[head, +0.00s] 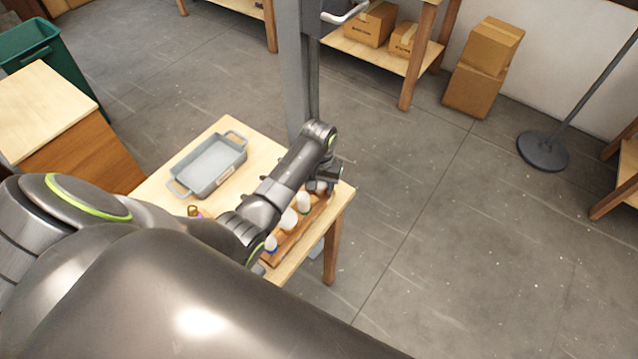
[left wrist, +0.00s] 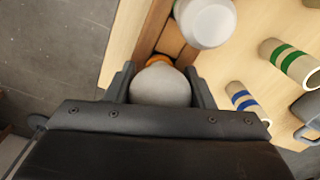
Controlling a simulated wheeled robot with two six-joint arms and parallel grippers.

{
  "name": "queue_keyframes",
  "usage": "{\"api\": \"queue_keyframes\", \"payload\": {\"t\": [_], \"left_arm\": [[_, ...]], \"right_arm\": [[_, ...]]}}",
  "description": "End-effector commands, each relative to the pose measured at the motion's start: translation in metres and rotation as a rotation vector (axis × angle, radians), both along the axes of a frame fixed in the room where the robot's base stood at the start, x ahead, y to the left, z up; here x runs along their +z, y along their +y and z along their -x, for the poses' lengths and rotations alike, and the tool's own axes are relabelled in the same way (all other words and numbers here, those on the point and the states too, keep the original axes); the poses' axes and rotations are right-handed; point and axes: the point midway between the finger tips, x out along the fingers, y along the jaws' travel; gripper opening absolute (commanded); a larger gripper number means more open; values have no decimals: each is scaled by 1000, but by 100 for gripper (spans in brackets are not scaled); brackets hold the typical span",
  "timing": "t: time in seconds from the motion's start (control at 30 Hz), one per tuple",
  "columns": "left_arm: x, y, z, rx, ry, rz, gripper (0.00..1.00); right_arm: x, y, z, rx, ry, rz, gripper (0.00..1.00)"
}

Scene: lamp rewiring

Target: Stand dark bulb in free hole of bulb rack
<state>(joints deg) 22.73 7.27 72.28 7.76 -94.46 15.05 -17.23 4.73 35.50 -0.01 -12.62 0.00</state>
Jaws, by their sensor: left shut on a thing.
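The bulb rack (head: 318,213) is a narrow brown wooden block near the table's right edge, with several white bulbs standing in it. In the left wrist view, a brown rail of the rack (left wrist: 152,28) runs up from between the fingers. My left gripper (head: 326,183) is over the far end of the rack. In the left wrist view, its fingers (left wrist: 160,88) are shut on a greyish bulb, the dark bulb (left wrist: 160,85), with an orange collar beyond it. The collar lies over the rack; I cannot tell whether it is seated in a hole. My right gripper is not seen.
A white bulb (left wrist: 206,20) stands close to the held one. A green-banded tube (left wrist: 288,62) and a blue-banded tube (left wrist: 246,100) are on the table. A grey tray (head: 208,165) sits on the table (head: 228,128). A grey post (head: 297,70) rises behind.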

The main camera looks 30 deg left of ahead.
Motion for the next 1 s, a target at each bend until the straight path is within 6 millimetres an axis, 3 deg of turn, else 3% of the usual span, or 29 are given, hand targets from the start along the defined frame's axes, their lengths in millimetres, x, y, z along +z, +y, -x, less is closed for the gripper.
{"api": "queue_keyframes", "payload": {"t": [0.73,0.77,0.93,1.0], "left_arm": [[-4,0,0,0,0,0,28],[-4,0,0,0,0,0,50],[-4,0,0,0,0,0,72],[-4,0,0,0,0,0,74]], "right_arm": [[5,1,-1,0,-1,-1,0],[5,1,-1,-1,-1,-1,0],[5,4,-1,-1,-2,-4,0],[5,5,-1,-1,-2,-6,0]]}}
